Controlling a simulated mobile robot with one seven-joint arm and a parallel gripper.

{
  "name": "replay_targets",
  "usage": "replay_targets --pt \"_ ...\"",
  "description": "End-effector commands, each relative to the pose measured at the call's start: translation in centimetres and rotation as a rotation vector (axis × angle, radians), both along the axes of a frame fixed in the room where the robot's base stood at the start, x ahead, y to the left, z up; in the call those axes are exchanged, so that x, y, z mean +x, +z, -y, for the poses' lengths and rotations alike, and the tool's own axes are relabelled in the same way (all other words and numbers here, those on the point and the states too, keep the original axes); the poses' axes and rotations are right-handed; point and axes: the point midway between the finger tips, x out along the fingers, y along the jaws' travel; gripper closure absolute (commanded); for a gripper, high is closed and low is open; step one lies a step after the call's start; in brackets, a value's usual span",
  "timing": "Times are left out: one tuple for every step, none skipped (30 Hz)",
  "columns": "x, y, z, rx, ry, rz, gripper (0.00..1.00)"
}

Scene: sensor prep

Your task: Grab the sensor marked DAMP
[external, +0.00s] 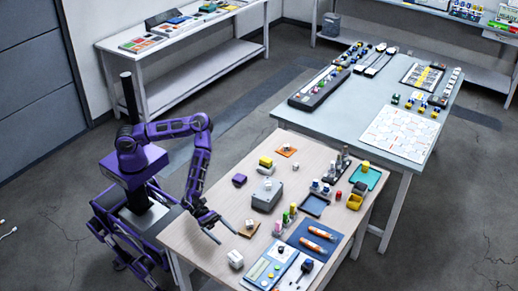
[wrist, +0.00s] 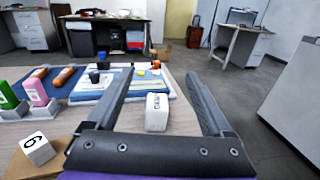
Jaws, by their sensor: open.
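A white block-shaped sensor (wrist: 157,113) stands on the wooden table between my gripper's fingers as seen in the wrist view, a little ahead of the palm. Dark lettering runs along its side, but it is too small to read with certainty. In the external view, a white block (external: 235,259) sits near the table's front left edge, apart from my gripper. My gripper (external: 228,238) is open and empty above the table's left edge. Its two dark fingers also show spread in the wrist view (wrist: 158,75).
A white cube marked 6 (wrist: 38,148) sits on a brown plate at left. Green (wrist: 8,97) and pink (wrist: 35,92) bottles stand beyond it. A blue mat (external: 300,236) holds orange-handled tools. A white-and-blue panel (external: 268,273) lies beside the white block. A grey box (external: 267,196) stands farther back.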

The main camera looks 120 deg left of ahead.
Motion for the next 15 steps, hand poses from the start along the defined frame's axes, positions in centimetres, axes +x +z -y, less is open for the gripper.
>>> replay_targets --pt "-0.3 -0.5 0.2 -0.011 0.004 0.003 0.15" --pt "-0.4 -0.8 0.2 -0.015 0.006 0.005 0.15" --pt "-0.4 -1.2 0.2 -0.018 0.008 0.005 0.15" --pt "-0.4 -1.6 0.2 -0.019 0.009 0.005 0.15" --pt "-0.4 -2.1 0.2 -0.019 0.009 0.006 0.15" --pt "-0.4 -2.9 0.2 -0.019 0.009 0.006 0.15" --pt "-0.4 -3.5 0.2 -0.018 0.009 0.005 0.15" --pt "-0.4 -4.2 0.2 -0.017 0.009 0.006 0.15" --pt "-0.4 -5.1 0.2 -0.018 0.008 0.005 0.15" --pt "-0.4 -5.8 0.2 -0.017 0.008 0.004 0.15" --pt "-0.4 -6.4 0.2 -0.016 0.008 0.005 0.15" --pt "-0.4 -7.1 0.2 -0.016 0.009 0.007 0.15" --pt "-0.4 -7.7 0.2 -0.017 0.009 0.006 0.15" --pt "-0.4 -8.2 0.2 -0.017 0.009 0.006 0.15" --pt "-0.4 -8.7 0.2 -0.016 0.009 0.007 0.15"
